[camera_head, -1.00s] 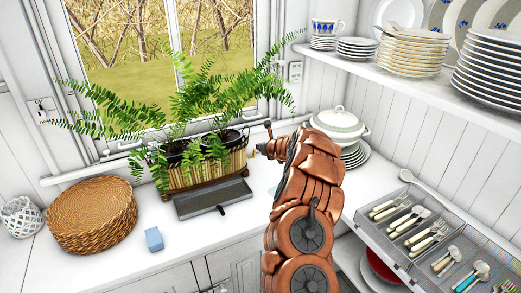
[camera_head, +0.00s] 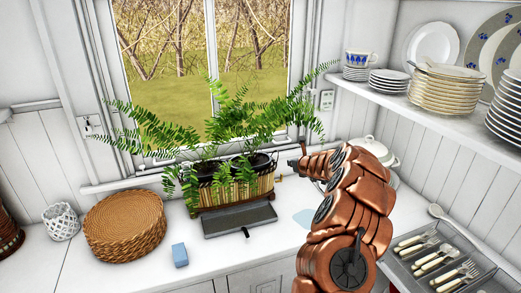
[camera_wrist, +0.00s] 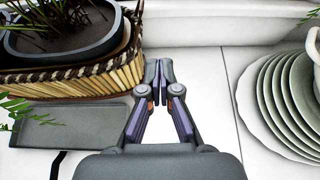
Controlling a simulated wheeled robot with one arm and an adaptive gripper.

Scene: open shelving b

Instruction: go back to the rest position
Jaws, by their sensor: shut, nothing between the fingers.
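My gripper (camera_wrist: 159,72) is shut and empty in the wrist view, its two fingertips together above the white counter. The planter basket (camera_wrist: 85,75) is to its left and the stacked plates (camera_wrist: 285,100) to its right, both apart from it. In the head view my copper-coloured arm rises from the bottom right, and its end is near the right end of the planter basket (camera_head: 232,198). The fingers are too small to make out there.
The counter holds a grey tray (camera_head: 238,220), a blue sponge (camera_head: 180,255), a woven basket (camera_head: 125,225), a small white lattice holder (camera_head: 61,221), a lidded white tureen (camera_head: 376,150) and a cutlery tray (camera_head: 480,262). A dish shelf (camera_head: 430,112) overhangs at right. Counter front is clear around the sponge.

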